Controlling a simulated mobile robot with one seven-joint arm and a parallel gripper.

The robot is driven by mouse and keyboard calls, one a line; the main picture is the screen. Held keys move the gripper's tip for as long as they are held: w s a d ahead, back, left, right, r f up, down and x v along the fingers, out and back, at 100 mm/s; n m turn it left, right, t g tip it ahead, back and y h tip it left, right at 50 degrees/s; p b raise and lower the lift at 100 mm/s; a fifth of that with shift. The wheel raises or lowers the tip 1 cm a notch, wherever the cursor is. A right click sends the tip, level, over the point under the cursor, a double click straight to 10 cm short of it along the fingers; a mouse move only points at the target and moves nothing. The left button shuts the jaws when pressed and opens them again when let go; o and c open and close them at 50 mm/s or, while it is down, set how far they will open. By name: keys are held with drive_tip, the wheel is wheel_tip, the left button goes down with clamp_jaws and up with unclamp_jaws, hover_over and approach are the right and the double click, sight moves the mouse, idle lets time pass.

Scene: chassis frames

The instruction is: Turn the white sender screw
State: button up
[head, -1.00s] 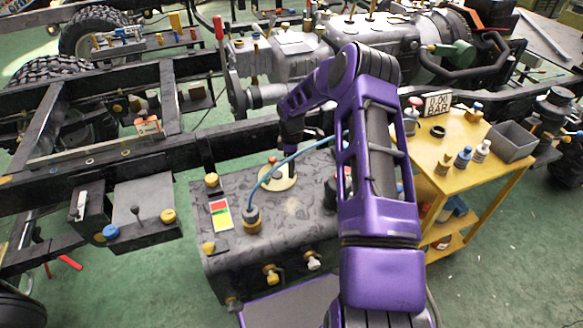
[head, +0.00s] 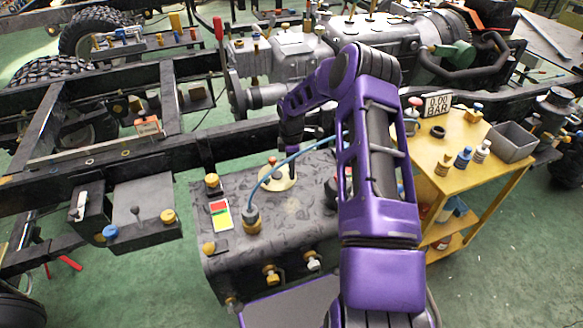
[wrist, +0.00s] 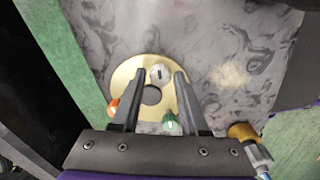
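The white sender screw (wrist: 161,74) has a dark slot and sits at the far edge of a round brass sender plate (wrist: 124,76). In the wrist view it lies between the two fingertips of my gripper (wrist: 160,72), with a gap showing on each side. My gripper is open and empty. An orange-red screw (wrist: 113,107) is outside the left finger, and a green screw (wrist: 170,123) is between the fingers nearer the palm. In the head view my gripper (head: 290,150) is over the plate (head: 277,180); the white screw cannot be made out there.
The plate lies on a dark grey tank (head: 305,215). A blue hose (head: 285,157) rises from a brass fitting (head: 252,217) and arches close to my gripper. Dark frame rails (head: 120,160) run behind. A yellow cart (head: 480,195) with bottles and a grey bin stands at right.

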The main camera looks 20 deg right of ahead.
drive_tip(key=shift+o, duration=1)
wheel_tip(320, 180, up, 17)
drive_tip(key=p, duration=0.2)
drive_tip(key=shift+r, duration=0.2)
